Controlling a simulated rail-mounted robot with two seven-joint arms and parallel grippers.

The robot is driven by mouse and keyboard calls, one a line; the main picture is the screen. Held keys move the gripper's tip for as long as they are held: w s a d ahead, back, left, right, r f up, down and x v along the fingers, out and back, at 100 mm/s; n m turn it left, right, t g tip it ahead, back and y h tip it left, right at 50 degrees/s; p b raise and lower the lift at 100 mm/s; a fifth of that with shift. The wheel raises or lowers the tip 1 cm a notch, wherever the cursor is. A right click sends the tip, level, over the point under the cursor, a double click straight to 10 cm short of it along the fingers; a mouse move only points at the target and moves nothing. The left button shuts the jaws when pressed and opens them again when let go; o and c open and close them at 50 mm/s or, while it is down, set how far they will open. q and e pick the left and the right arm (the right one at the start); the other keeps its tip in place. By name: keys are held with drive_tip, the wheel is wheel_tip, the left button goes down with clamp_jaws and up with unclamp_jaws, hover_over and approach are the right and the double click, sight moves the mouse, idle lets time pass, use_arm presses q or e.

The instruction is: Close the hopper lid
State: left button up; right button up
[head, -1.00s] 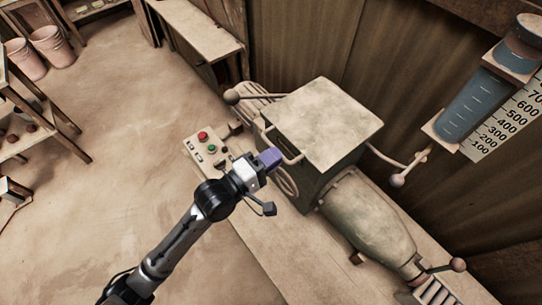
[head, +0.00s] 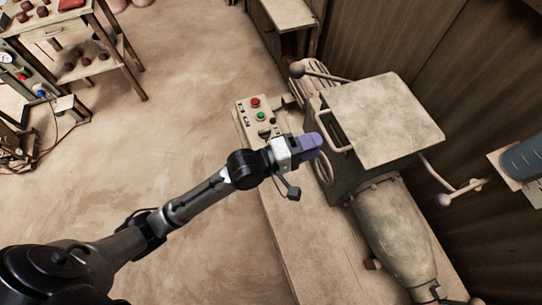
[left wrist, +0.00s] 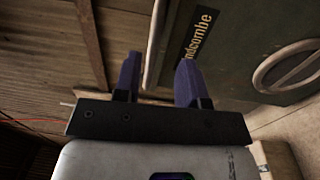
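The hopper lid (head: 385,118) is a pale, worn square plate on top of the green-grey press (head: 350,180). It appears to lie over the hopper; I cannot tell whether it is fully seated. My left gripper (head: 314,143) is in front of the press's left side, close to the handle, with no clear contact. In the left wrist view its two purple fingers (left wrist: 158,80) are apart with nothing between them. The dark press side with lettering (left wrist: 202,38) is beside them. My right gripper is not in view.
A control box (head: 258,116) with red and green buttons sits left of the press. Ball-ended levers (head: 298,70) stick out at the back left and right (head: 443,200). A plank wall (head: 410,45) stands behind. Open floor (head: 180,120) lies to the left.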

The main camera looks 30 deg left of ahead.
use_arm(q)
drive_tip(key=v, duration=1.1)
drive_tip(key=shift+s, duration=0.25)
drive_tip(key=shift+a+f, duration=0.1)
drive_tip(key=s+a+f+m+g+y, duration=0.3)
drive_tip(key=a+f+m+g+y, duration=0.4)
drive_tip(key=f+m+y, duration=0.6)
drive_tip(key=s+d+f+n+g+h, duration=0.15)
drive_tip(key=s+f+g, duration=0.3)
drive_tip(key=s, duration=0.95)
wheel_tip(320, 180, up, 27)
drive_tip(key=p, duration=2.8)
drive_tip(key=shift+s+m, duration=0.35)
drive_tip(key=shift+s, duration=0.05)
